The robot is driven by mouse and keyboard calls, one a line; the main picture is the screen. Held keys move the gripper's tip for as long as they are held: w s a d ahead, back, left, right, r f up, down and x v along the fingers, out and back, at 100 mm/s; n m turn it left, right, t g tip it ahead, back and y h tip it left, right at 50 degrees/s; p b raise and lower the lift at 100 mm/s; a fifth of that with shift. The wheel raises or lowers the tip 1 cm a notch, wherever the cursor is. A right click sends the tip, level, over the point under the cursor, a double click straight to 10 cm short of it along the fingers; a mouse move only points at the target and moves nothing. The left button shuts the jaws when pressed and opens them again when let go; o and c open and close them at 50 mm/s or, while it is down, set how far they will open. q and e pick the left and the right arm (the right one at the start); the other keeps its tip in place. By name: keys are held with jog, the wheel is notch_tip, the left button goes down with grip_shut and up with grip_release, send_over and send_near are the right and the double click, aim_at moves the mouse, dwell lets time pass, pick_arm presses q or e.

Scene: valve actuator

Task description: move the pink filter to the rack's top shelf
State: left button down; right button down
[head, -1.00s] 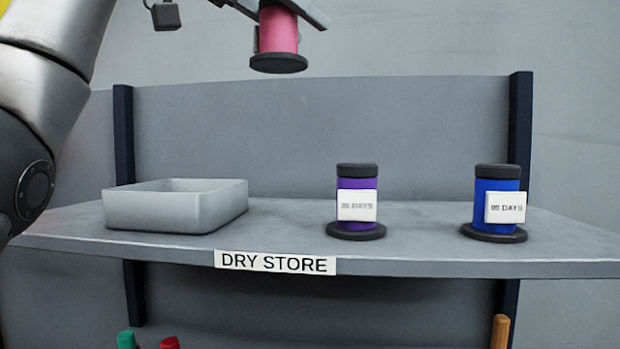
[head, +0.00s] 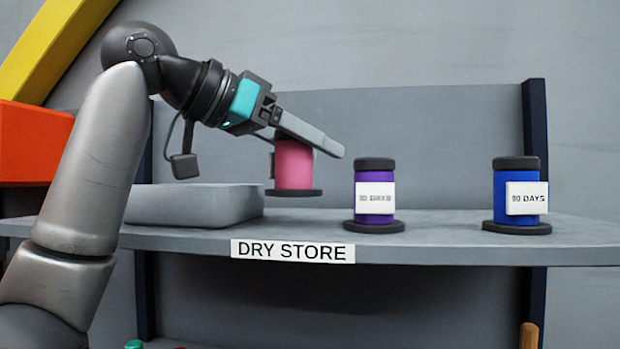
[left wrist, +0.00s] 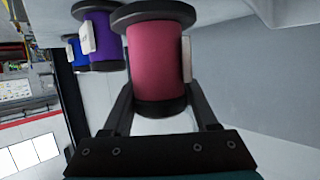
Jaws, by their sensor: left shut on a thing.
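The pink filter (head: 294,167) is a pink cylinder with a dark flanged base. My left gripper (head: 308,143) is shut on it near its top and holds it upright at the shelf, between the grey bin and the purple filter. Whether its base touches the shelf I cannot tell. In the left wrist view the pink filter (left wrist: 157,62) sits between both fingers, with the edge of a white label showing. The rack's top shelf (head: 420,238) carries a "DRY STORE" label (head: 293,251). My right gripper is not in view.
A purple filter (head: 375,205) and a blue filter (head: 508,190) with white tags stand on the shelf to the right. A grey bin (head: 230,203) stands to the left, partly behind my arm. Dark rack posts (head: 535,125) and a back panel stand behind.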

aim_at(310, 174)
pick_arm(q)
jog(key=shift+f, duration=1.75)
jog(key=shift+f, duration=0.15)
jog(key=shift+c, duration=0.9)
grip_release()
jog(key=b+v, duration=0.2)
jog(key=v, duration=1)
jog(key=shift+b, duration=0.3)
